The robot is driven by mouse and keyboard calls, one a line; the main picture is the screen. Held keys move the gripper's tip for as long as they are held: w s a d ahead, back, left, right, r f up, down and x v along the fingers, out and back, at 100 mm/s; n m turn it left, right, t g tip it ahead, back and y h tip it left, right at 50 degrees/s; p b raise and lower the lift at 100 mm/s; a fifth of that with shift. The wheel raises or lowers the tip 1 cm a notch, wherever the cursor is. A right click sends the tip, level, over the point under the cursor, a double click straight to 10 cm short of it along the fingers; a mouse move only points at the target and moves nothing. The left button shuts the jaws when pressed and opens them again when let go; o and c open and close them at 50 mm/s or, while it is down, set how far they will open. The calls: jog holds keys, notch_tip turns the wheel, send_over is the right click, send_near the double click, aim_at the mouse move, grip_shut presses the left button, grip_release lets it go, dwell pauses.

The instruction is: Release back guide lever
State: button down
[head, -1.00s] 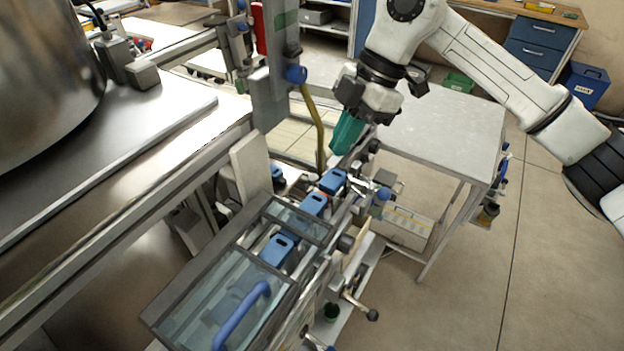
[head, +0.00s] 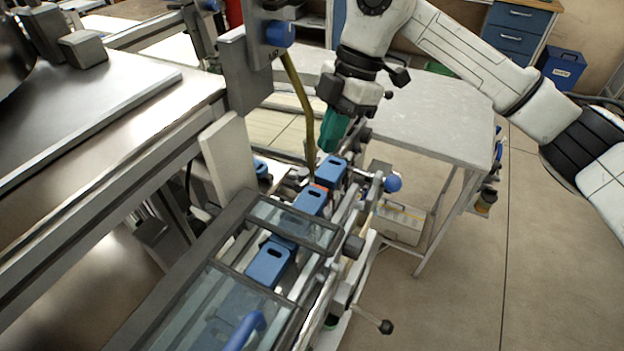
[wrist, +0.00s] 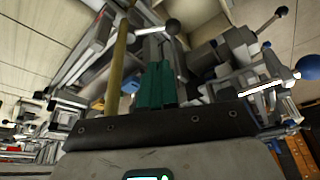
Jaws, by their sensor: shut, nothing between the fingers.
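My gripper (head: 333,132) has teal fingers, shut and empty, pointing down over the far end of the conveyor. In the wrist view the closed fingers (wrist: 157,85) point at metal guide parts. A dark ball knob (wrist: 172,27) shows just beyond the fingertips, apart from them in the picture. I cannot tell for sure which part is the back guide lever. A blue ball knob (head: 392,184) sits on the conveyor's right side, and a lever with a black ball end (head: 386,327) sticks out lower down.
Several blue blocks with slots (head: 310,203) stand in a row along the conveyor. A glass cover (head: 297,222) lies over its near part. A yellow-brown hose (head: 304,100) hangs close left of my gripper. A grey table (head: 430,115) stands behind right; floor at right is clear.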

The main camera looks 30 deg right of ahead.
jog(key=p+x, duration=0.1)
jog(key=x, duration=0.9)
jog(key=shift+d, duration=0.1)
dwell(0.3)
jog(key=d+n+g, duration=0.1)
jog(key=n, duration=0.1)
jog(key=d+n, duration=0.1)
jog(key=n, duration=0.1)
jog(key=shift+w+d+r+n+g, duration=0.1)
jog(key=shift+w+d+n+g, duration=0.1)
jog(key=shift+n+g, duration=0.2)
jog(key=shift+w+d+p, duration=0.85)
jog(key=shift+d+p, duration=0.1)
jog(key=shift+d, duration=0.15)
jog(key=shift+w+d, duration=0.25)
jog(key=w+d+r+p, duration=0.1)
jog(key=w+r+p, duration=0.2)
jog(key=r+p, duration=0.3)
jog(key=v, duration=0.3)
jog(key=shift+a+p, duration=0.35)
